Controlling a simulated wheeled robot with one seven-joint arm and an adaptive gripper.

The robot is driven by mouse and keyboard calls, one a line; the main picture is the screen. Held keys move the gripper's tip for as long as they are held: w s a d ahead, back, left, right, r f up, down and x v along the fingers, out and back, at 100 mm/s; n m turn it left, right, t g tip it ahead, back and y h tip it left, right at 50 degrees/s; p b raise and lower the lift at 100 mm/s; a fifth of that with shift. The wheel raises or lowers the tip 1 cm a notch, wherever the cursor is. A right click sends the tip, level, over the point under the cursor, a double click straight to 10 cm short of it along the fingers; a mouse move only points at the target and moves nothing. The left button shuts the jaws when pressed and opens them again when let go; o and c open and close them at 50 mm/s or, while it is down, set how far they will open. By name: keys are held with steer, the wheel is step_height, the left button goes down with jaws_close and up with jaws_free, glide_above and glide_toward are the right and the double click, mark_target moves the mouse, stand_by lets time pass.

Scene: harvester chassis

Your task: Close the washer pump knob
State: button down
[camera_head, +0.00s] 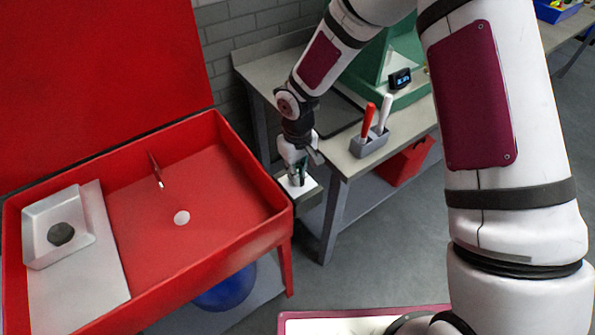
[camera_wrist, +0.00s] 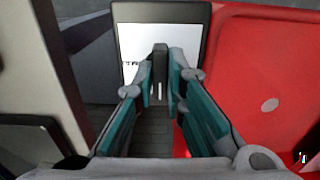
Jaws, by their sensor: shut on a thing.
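The washer pump knob (camera_wrist: 160,58) is a dark upright bar in the wrist view, standing in front of a white label (camera_wrist: 198,38) on a dark-edged box. My gripper (camera_wrist: 162,88) has one teal-padded finger on each side of the knob and is shut on it. In the head view my gripper (camera_head: 297,172) points down at the small white-topped box (camera_head: 312,188) between the red washer and the workbench. The knob itself is hidden there by the fingers. The label's text is mostly covered.
The red washer basin (camera_head: 215,185) stands at left with its lid raised, close beside my gripper. A grey workbench (camera_head: 345,160) is at right, holding a grey holder (camera_head: 370,146) with a red and a white marker. A blue container (camera_head: 225,290) sits below the basin.

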steer(key=c, duration=1.6)
jaws_free()
steer(key=shift+c, duration=0.2)
step_height(320, 180, up, 12)
